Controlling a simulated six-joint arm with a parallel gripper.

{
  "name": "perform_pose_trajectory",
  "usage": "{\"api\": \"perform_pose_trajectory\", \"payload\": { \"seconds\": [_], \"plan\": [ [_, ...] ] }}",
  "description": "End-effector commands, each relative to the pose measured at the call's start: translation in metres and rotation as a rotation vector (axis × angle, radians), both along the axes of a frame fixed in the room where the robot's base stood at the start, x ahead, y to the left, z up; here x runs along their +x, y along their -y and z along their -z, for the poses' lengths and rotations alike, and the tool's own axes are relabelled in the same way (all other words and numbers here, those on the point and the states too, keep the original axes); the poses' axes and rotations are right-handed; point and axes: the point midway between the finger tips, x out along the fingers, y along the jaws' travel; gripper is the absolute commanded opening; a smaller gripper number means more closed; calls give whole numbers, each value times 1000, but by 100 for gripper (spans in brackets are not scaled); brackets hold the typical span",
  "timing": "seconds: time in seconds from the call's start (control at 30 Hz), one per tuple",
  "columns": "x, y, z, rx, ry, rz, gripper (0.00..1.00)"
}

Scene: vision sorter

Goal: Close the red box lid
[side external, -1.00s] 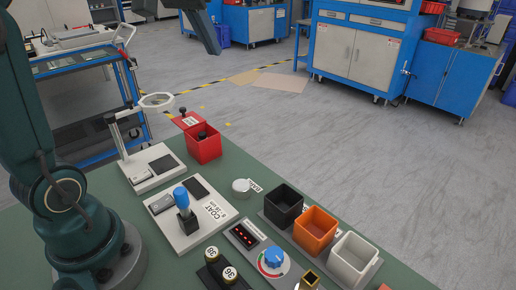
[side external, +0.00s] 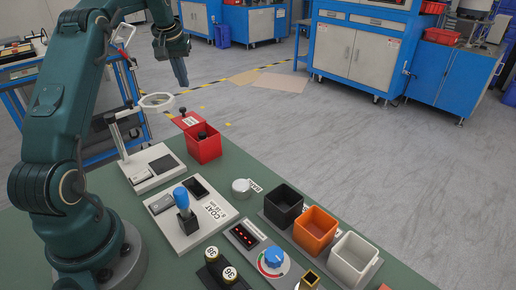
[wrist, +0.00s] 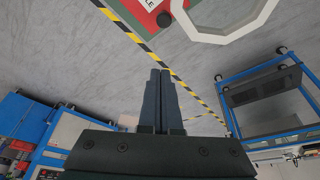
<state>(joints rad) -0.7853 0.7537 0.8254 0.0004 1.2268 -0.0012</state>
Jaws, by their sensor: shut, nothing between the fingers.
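The red box (side external: 205,150) stands near the far edge of the green table, with its top open. Its red lid (side external: 186,120) is swung back behind the box and carries a white label and a black knob (side external: 183,110). A second dark knob shows in the box opening. My gripper (side external: 183,84) is shut and empty, pointing down, above and beyond the lid and apart from it. In the wrist view the shut fingers (wrist: 160,72) are in front, and the lid edge (wrist: 151,4) and black knob (wrist: 164,19) show at the top.
A white magnifier ring (side external: 157,100) on a stand is close left of the lid. A coat station (side external: 187,220), a dial unit (side external: 270,260) and black, orange and white bins (side external: 317,228) stand nearer.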

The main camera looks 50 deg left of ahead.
Motion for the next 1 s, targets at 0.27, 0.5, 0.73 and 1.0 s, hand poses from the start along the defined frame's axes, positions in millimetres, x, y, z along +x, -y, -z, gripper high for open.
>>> {"api": "perform_pose_trajectory", "payload": {
  "seconds": [0.27, 0.5, 0.73, 1.0],
  "plan": [
    [12, -11, 51, -3, -3, 1, 0],
    [5, -4, 51, 1, 0, 1, 0],
    [-6, 7, 51, 1, 0, 1, 0],
    [-14, 15, 51, 2, 1, 1, 0]
  ]
}}
